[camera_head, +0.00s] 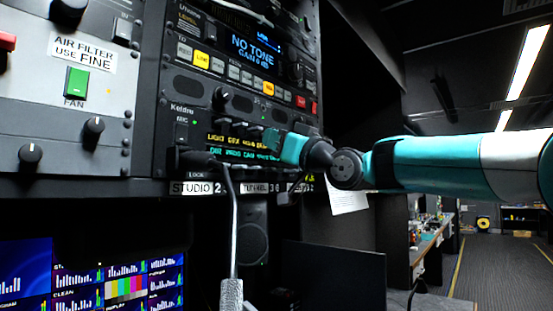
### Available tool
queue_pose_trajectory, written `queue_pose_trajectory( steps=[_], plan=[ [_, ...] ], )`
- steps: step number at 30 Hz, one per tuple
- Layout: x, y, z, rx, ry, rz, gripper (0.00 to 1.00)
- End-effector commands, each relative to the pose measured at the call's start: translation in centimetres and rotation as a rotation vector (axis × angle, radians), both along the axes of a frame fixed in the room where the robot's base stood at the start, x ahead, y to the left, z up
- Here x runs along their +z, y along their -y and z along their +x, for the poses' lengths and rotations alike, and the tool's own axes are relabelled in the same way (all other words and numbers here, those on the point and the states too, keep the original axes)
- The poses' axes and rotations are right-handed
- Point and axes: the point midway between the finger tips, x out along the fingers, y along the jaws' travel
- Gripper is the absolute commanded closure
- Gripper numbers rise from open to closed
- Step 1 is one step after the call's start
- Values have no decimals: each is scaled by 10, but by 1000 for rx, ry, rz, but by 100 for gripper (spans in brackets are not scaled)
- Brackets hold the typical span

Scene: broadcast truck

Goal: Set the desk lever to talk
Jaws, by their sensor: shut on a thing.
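My gripper (274,143), teal with a dark wrist, reaches in from the right to the front of the rack's intercom panel (180,135). Its fingertips are at the right part of a row of small dark levers (238,130), above lit yellow and green name displays (228,147). The fingers are closed on a small lever there, which they hide. I cannot tell which way this lever is set, and the word on its display is covered.
A panel with knobs and a green fan switch (77,82) is at the left. Monitors (125,289) are below. A white paper (349,201) hangs below my wrist. The aisle at the right is open.

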Motion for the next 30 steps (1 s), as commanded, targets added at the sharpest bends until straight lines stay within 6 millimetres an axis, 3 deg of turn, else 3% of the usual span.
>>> queue_pose_trajectory(
  steps=[12,13,16,25,30],
  plan=[
    [-1,0,0,0,13,18,100],
    [-1,0,0,0,13,18,80],
    [-1,0,0,0,13,18,58],
    [-2,1,0,0,13,18,58],
    [-13,15,-10,-3,14,18,58]
  ],
)
